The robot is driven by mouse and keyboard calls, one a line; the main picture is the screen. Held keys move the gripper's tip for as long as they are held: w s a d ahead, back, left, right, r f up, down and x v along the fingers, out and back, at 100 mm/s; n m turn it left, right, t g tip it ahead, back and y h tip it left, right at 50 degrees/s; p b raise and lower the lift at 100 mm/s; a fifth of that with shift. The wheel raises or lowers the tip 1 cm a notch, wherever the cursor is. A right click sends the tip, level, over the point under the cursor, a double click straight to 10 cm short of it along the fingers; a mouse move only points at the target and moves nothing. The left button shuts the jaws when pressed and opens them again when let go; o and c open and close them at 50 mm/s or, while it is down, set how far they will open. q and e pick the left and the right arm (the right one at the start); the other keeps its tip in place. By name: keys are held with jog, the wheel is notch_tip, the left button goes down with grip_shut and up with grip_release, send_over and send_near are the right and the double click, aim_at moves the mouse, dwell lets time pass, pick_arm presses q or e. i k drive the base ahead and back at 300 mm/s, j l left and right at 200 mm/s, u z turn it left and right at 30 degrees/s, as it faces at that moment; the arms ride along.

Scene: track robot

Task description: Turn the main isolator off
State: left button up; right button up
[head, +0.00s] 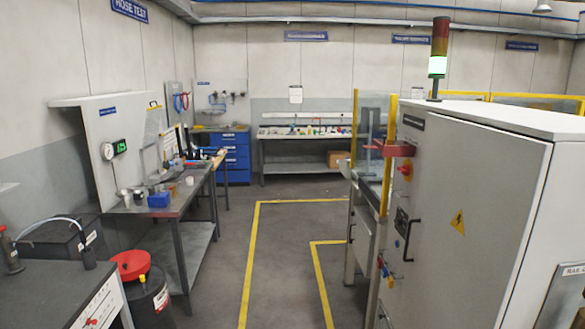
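A large light-grey electrical cabinet (475,200) stands at the right. A red rotary switch on a yellow plate (405,169), which looks like the main isolator, is on the upper left part of its face. It is small and seen at a steep angle, so I cannot tell its handle position. A black door handle (410,240) is lower down, and a yellow warning triangle (458,222) is on the door. The signal tower (438,50) on top has its lower segment lit pale green. Neither of my grippers is in view.
A yellow-framed clear guard (387,150) and a red bracket-like part (398,149) sit beside the cabinet. Small coloured items (385,270) hang low on its side. A workbench (180,195) and a red-topped drum (131,265) stand left. The yellow-lined floor (280,260) between is clear.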

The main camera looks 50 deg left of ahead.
aim_at(405, 169)
jog(key=u, duration=0.95)
jog(key=i+j+z, duration=0.2)
jog(key=i+j, duration=0.65)
